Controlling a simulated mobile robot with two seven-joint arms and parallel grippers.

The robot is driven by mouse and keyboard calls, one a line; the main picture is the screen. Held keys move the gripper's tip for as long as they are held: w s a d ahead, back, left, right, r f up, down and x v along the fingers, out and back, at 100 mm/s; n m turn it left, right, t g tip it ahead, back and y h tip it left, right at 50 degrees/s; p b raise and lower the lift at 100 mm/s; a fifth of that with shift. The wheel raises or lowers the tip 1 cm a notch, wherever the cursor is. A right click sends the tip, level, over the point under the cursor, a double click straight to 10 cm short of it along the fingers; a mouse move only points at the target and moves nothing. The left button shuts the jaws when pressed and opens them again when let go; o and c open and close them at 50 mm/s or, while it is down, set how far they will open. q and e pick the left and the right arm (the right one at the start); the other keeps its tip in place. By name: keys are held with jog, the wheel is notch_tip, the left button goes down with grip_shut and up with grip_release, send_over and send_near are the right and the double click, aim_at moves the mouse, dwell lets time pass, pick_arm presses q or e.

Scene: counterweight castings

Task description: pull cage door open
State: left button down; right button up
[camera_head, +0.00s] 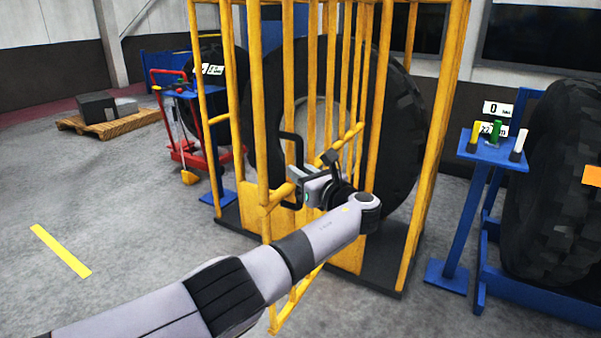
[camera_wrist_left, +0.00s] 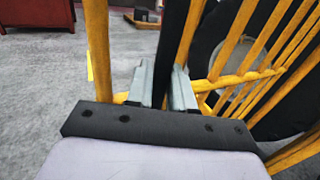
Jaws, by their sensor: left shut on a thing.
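The yellow barred cage door (camera_head: 263,120) stands at an angle to the cage, its free edge swung out toward me past the dark base. A black bracket-shaped handle (camera_head: 284,140) is fixed to the door. My left gripper (camera_head: 298,186) is shut on this handle. In the left wrist view, the black handle bar (camera_wrist_left: 178,45) runs between the two grey fingers of the left gripper (camera_wrist_left: 166,85). The yellow door bars (camera_wrist_left: 97,50) show there close beside the fingers. The lower part of the handle is partly hidden by the gripper. My right gripper is not in view.
A large black tire (camera_head: 400,130) stands inside the cage. A blue stand (camera_head: 468,205) and another tire (camera_head: 560,180) are at the right. A red trolley (camera_head: 185,150) and a wooden pallet (camera_head: 110,125) are at the back left. The floor at the left is clear.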

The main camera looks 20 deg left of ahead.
pick_arm(q)
jog(key=shift+w+d+r, duration=0.15)
jog(key=shift+d+r, duration=0.05)
jog(key=shift+r, duration=0.15)
jog(key=c, duration=1.3)
grip_release()
jog(key=shift+c, duration=0.2)
jog(key=shift+o, duration=1.1)
jog(key=shift+w+f, duration=0.1)
jog(key=shift+f, duration=0.15)
jog(key=v, duration=0.7)
